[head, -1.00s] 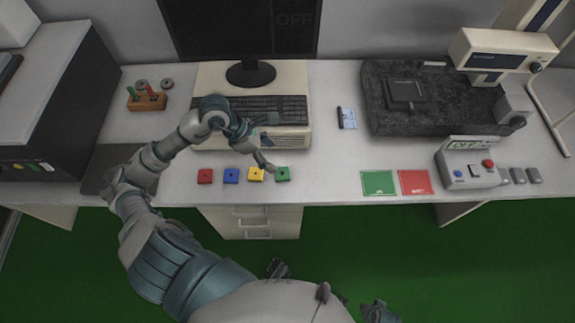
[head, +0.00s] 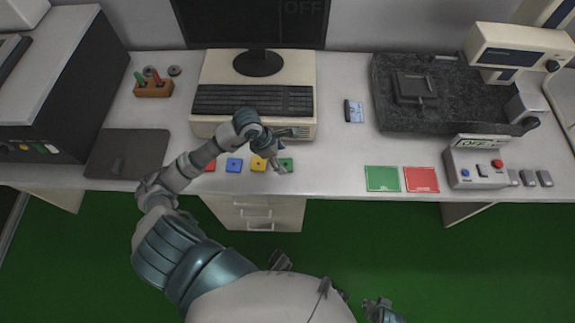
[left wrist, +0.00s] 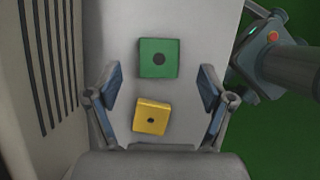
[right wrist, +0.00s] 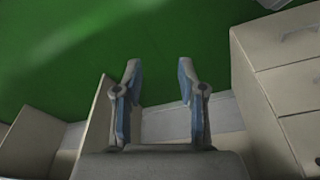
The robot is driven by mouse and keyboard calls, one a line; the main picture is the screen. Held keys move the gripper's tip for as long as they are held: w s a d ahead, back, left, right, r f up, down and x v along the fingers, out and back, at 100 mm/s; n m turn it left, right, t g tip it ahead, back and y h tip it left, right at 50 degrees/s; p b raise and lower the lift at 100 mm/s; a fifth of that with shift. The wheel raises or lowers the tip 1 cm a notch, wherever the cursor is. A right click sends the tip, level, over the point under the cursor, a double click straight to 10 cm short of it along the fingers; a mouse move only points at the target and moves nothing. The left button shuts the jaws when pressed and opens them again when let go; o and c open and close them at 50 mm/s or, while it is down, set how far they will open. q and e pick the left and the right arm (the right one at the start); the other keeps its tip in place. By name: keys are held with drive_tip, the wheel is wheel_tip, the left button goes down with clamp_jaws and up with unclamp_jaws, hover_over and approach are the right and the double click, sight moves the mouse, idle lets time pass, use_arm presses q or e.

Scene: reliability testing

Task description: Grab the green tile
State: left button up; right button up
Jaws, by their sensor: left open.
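The small green tile (head: 287,164) with a dark dot is at the right end of a row near the desk's front edge, partly behind my left gripper. In the left wrist view, the green tile (left wrist: 158,58) lies just beyond the fingertips. My left gripper (left wrist: 158,74) is open and empty, above the tiles. The yellow tile (left wrist: 151,117) lies between its fingers in that view, closer to the palm. My right gripper (right wrist: 158,65) is open and empty, low in front of the desk, with green floor beyond it.
The blue tile (head: 234,165) and red tile (head: 209,166) continue the row left. A computer with keyboard (head: 252,100) stands behind. Flat green (head: 382,178) and red (head: 421,179) squares and a button box (head: 478,170) are to the right. Desk between tiles and squares is clear.

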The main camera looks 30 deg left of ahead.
sight(285, 165)
use_arm(q)
drive_tip(key=x, duration=0.3)
drive_tip(key=shift+s+a+f, duration=0.1)
drive_tip(key=shift+a+f, duration=0.15)
drive_tip(key=shift+f, duration=0.25)
drive_tip(key=shift+a+f, duration=0.15)
drive_tip(key=shift+a, duration=0.15)
drive_tip(key=shift+d, duration=0.45)
drive_tip(key=c, duration=1.2)
drive_tip(key=shift+c, duration=0.2)
use_arm(e)
drive_tip(key=shift+a+r, duration=0.2)
drive_tip(key=shift+r, duration=0.55)
